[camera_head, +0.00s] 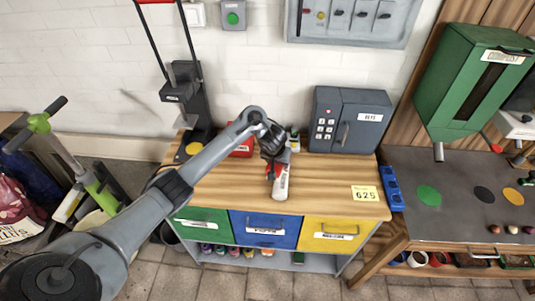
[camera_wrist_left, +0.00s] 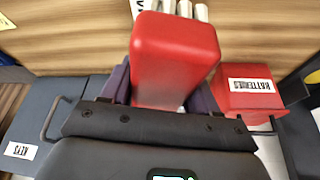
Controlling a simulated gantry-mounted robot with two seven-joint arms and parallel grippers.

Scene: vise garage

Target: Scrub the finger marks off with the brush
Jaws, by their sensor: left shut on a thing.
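My left gripper (camera_head: 274,142) is shut on a red block-shaped thing with white parts, which looks like the brush (camera_head: 281,183), above the wooden bench top (camera_head: 325,175). In the left wrist view the red body of the brush (camera_wrist_left: 175,60) sits between the fingers, and several white tufts or rods show beyond it. A faint dark smudge (camera_head: 133,97) shows on the white brick wall at the left; I cannot tell whether it is the finger marks. My right gripper is not in view.
A grey key safe (camera_head: 352,120) stands at the back right of the bench. A red batteries box (camera_head: 243,148) stands behind my left arm; it also shows in the left wrist view (camera_wrist_left: 250,100). A yellow note (camera_head: 364,193) lies at the right. The front middle of the bench looks clear.

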